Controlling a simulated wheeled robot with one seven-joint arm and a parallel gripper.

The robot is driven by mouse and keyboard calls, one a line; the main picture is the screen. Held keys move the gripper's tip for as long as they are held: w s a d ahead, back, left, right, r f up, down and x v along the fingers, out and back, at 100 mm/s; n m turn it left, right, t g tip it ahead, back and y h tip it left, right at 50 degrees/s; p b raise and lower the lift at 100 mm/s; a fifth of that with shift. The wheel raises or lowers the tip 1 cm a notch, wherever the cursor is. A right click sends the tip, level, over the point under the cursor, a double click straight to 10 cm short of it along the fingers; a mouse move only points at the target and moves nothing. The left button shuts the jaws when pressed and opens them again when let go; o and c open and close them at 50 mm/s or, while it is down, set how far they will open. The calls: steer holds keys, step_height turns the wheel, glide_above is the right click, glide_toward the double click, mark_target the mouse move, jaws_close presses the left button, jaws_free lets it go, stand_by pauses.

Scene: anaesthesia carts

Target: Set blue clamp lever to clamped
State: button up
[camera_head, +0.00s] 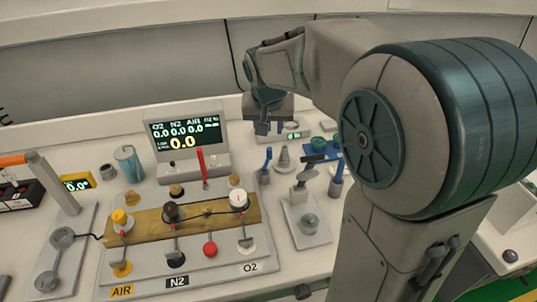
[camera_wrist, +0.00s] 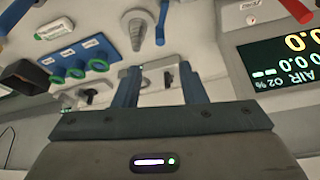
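In the head view, one blue lever (camera_head: 267,160) stands upright on a grey base just right of the gas panel. A second blue lever (camera_head: 337,174) stands farther right, beside a grey valve block. I cannot tell for certain which is the clamp lever, nor its setting. A blue lever (camera_wrist: 162,22) also shows at the top of the wrist view, partly cut off. My gripper (camera_head: 262,127) is above and behind the first lever, apart from it. In the wrist view its two blue fingers (camera_wrist: 161,88) are apart, with a small grey fitting beyond the gap.
A display (camera_head: 186,135) and a red lever (camera_head: 202,167) stand left of my gripper. A blue rack (camera_wrist: 75,62) with green rings lies upper left in the wrist view. My arm covers the right side.

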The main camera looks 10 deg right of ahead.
mark_target(269, 149)
steer(key=x, duration=1.3)
steer(key=shift+w+f, duration=0.15)
jaws_close()
